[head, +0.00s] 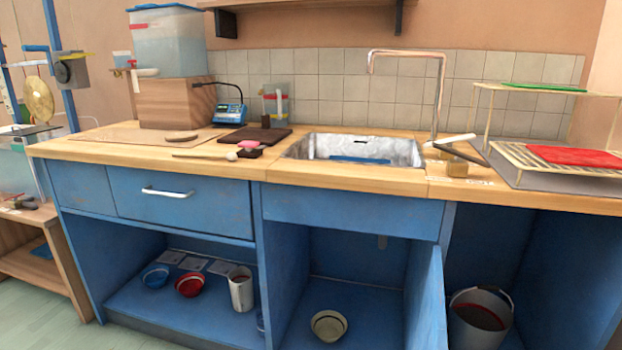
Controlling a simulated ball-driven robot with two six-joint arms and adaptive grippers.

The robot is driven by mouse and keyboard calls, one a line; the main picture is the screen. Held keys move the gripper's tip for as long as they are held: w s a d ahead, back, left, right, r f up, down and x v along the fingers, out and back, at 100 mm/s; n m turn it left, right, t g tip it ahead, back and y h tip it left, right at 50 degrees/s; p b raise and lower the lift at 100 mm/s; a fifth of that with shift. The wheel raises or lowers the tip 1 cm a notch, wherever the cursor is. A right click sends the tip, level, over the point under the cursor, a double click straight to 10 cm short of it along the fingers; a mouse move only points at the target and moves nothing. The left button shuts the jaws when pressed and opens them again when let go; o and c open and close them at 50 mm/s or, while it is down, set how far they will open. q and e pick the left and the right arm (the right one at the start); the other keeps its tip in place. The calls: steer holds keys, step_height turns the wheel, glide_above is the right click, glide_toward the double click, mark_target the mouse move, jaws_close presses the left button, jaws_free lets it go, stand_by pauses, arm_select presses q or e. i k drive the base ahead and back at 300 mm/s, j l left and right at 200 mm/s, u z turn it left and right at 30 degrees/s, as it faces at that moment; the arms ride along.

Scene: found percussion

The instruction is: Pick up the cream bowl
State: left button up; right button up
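The cream bowl (328,326) sits upright on the floor of the open blue cabinet section under the sink, towards its front. It looks empty and nothing touches it. Neither of my grippers shows in the head view.
An open blue door (428,300) stands to the right of the bowl. The left compartment holds a blue bowl (155,276), a red bowl (190,284) and a pale metal can (241,288). A bucket (480,318) stands at the right. The worktop (350,179) overhangs the compartments.

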mark_target(328, 325)
steer(key=k+l, duration=0.1)
steer(key=l, duration=0.3)
steer(key=k+l, duration=0.15)
steer(key=l, duration=0.2)
steer(key=k+l, duration=0.1)
steer(key=l, duration=0.3)
steer(key=i+j, duration=0.1)
steer(key=j, duration=0.4)
steer(key=j+z, duration=0.15)
steer(key=j, duration=0.4)
steer(key=i+j, duration=0.2)
steer(key=i+j+z, duration=0.15)
steer(key=j, duration=0.25)
steer(key=i+j, duration=0.2)
steer(key=j, duration=0.15)
steer(key=i+j+z, duration=0.15)
steer(key=j, duration=0.2)
steer(key=i+j+z, duration=0.1)
steer(key=i+j, duration=0.15)
steer(key=i, duration=0.2)
steer(key=i+j, duration=0.25)
steer(key=i, duration=0.2)
steer(key=z, duration=0.05)
